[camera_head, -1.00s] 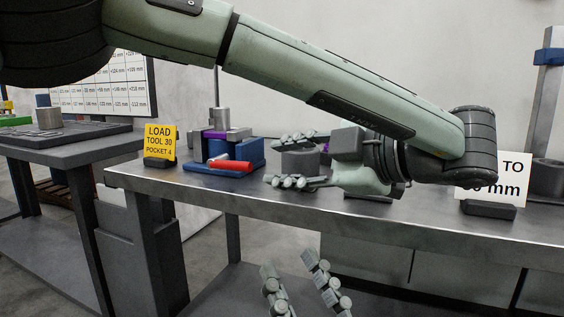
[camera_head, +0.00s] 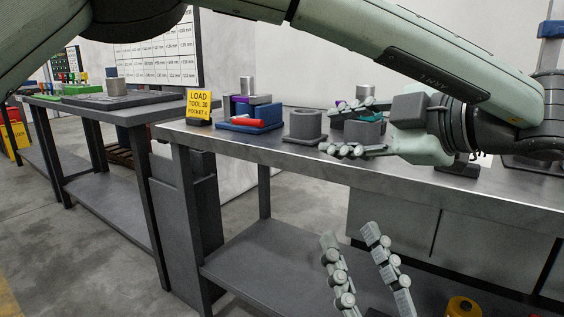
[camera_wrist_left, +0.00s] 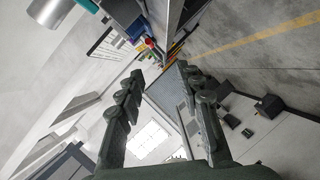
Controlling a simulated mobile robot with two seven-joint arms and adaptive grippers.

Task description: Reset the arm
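My left gripper (camera_head: 352,128) is over the front part of the steel bench in the head view, its fingers pointing left. Its two fingers are spread apart. In the left wrist view the fingers (camera_wrist_left: 154,95) also stand apart with nothing between them. My left arm crosses the top of the head view and bends down at the right. My right gripper (camera_head: 350,236) is low in the head view, in front of the bench, pointing up. Its fingers are apart and empty.
On the steel bench (camera_head: 300,155) stand a yellow sign (camera_head: 198,105), a blue fixture (camera_head: 237,125) with a red cylinder, and a grey cup-shaped holder (camera_head: 304,126) close to the left gripper. A second bench (camera_head: 105,190) is at left. Open floor (camera_head: 90,255) lies in front.

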